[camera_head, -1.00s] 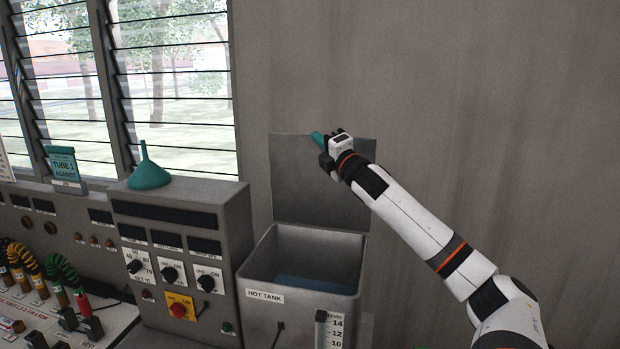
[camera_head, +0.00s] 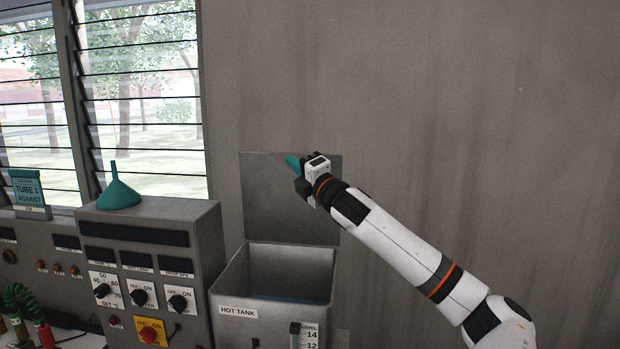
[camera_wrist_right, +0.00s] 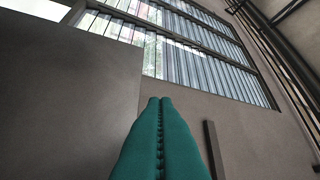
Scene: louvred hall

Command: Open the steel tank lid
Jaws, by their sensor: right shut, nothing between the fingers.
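The steel tank (camera_head: 278,268), labelled HOT TANK, stands at the lower middle of the head view, with bluish liquid (camera_head: 285,299) showing inside. Its grey lid (camera_head: 275,205) stands upright at the tank's back edge, open, and the mouth is uncovered. My right gripper (camera_head: 291,160) is at the lid's upper part, with its teal fingers near the top edge. In the right wrist view the teal fingers (camera_wrist_right: 160,135) are pressed together with nothing between them, and a flat grey panel, apparently the lid (camera_wrist_right: 70,100), is beside them at left. I cannot tell whether they touch it. My left gripper is not in view.
A grey control box (camera_head: 150,250) with knobs stands left of the tank, with a teal funnel (camera_head: 119,190) on top. A level gauge (camera_head: 308,337) is at the tank's front. Louvred windows (camera_head: 140,95) are behind at left. The wall at right is bare.

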